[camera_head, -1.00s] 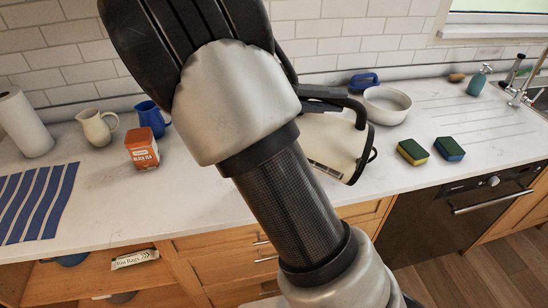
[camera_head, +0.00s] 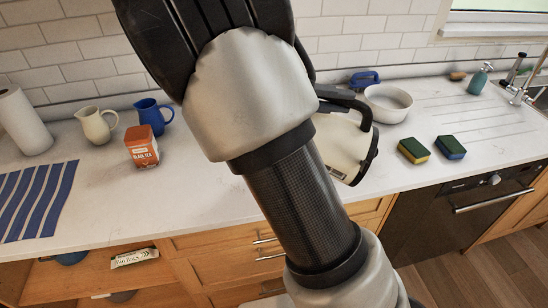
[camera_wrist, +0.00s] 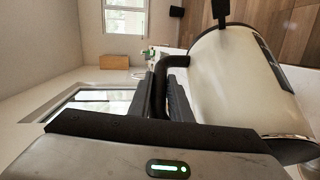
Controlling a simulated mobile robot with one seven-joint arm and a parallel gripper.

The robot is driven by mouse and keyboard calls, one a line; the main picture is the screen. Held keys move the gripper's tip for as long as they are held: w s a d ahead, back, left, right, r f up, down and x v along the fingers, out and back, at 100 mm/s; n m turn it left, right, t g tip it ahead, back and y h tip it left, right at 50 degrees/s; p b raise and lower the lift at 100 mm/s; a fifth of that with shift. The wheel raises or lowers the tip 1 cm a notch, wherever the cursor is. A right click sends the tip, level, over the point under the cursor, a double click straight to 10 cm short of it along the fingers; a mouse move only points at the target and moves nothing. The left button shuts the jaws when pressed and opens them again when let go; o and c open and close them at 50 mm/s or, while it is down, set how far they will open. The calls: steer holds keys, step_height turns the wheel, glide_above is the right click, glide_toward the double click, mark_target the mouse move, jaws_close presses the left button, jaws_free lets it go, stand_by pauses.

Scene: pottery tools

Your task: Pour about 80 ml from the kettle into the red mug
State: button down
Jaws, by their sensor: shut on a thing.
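The cream kettle (camera_head: 340,143) with a black handle and black trim is right of my arm in the head view, in front of the white bowl. It looks tilted, with a black end toward the right; its left part is hidden behind my arm. My gripper (camera_wrist: 165,92) is shut on the kettle's black handle. The kettle body (camera_wrist: 226,78) fills the right of the wrist view. No red mug shows in either view; my arm covers the middle of the counter. I cannot see the spout clearly or any liquid.
An orange-red tea box (camera_head: 142,147), a cream jug (camera_head: 96,126) and a blue jug (camera_head: 150,113) stand at the left. A white bowl (camera_head: 388,104) and two sponges (camera_head: 413,151) (camera_head: 450,148) are at the right. The counter (camera_head: 200,196) is clear at its front.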

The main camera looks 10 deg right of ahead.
mark_target(357, 130)
steer(key=d+f, duration=0.1)
steer(key=s+d+y+b, duration=0.1)
steer(key=s+d+f+y, duration=0.1)
steer(key=shift+s+d+f+m+t, duration=0.15)
steer(key=shift+d+f+m+t, duration=0.15)
steer(key=shift+d+f+m, duration=0.1)
steer(key=shift+s+d+f+y+b, duration=0.2)
steer(key=shift+d+f+y+b, duration=0.15)
steer(key=shift+f+b, duration=0.2)
steer(key=shift+d, duration=0.1)
stand_by(1.1)
